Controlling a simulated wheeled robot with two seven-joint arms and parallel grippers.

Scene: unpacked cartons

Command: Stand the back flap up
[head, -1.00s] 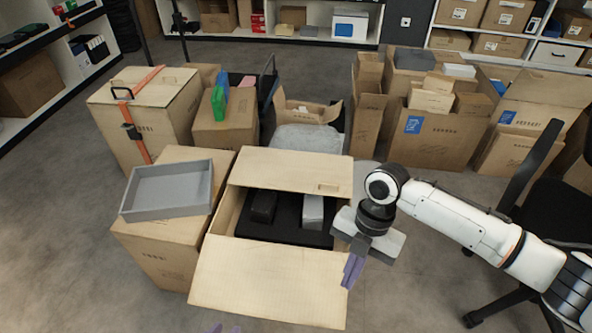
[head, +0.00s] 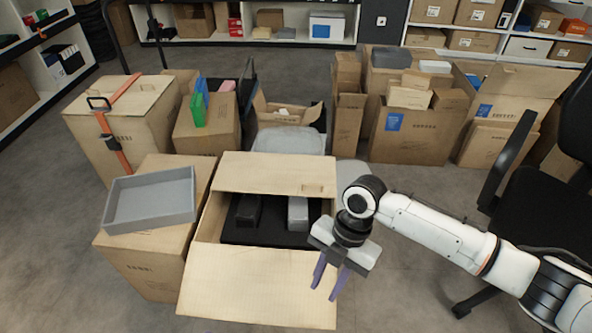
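The open carton (head: 208,226) stands in the middle with dark packing and two items, one black and one light grey, inside. Its back flap (head: 270,172) is a pale panel along the far side of the opening; its exact tilt is hard to tell. The front flap (head: 258,288) slopes down and outward toward me. My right gripper (head: 329,282) has two purple fingers spread apart with nothing between them. It points down by the carton's right front corner, in front of the back flap and apart from it. My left gripper is out of view.
A grey tray (head: 150,222) rests on a closed carton (head: 140,262) at the left. A strapped carton (head: 125,120) and other cartons stand behind. A black chair (head: 545,190) is at the right.

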